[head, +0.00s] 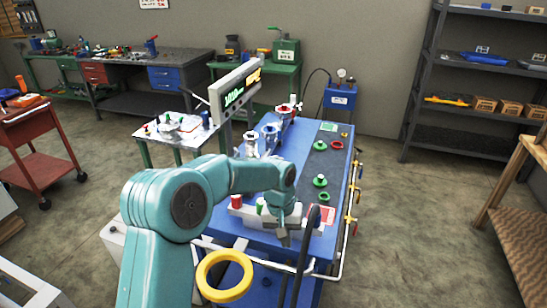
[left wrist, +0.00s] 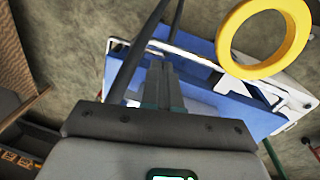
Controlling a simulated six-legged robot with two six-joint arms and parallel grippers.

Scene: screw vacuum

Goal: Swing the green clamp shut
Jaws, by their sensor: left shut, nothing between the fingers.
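My left gripper (head: 283,238) points down at the near edge of the blue bench (head: 262,240). Its fingers are together and empty; they also show in the left wrist view (left wrist: 163,82). No part is plainly a green clamp. A green upright piece (head: 261,206) stands on a white block beside a red one (head: 237,201), close behind my left wrist. My arm hides part of the bench top. My right gripper is out of view.
A yellow ring (head: 224,276) stands at the bench's near side, left of the gripper; it is large in the left wrist view (left wrist: 266,38). A dark upright bar (head: 306,250) is just right of the gripper. A display (head: 235,92) rises behind. Floor at right is free.

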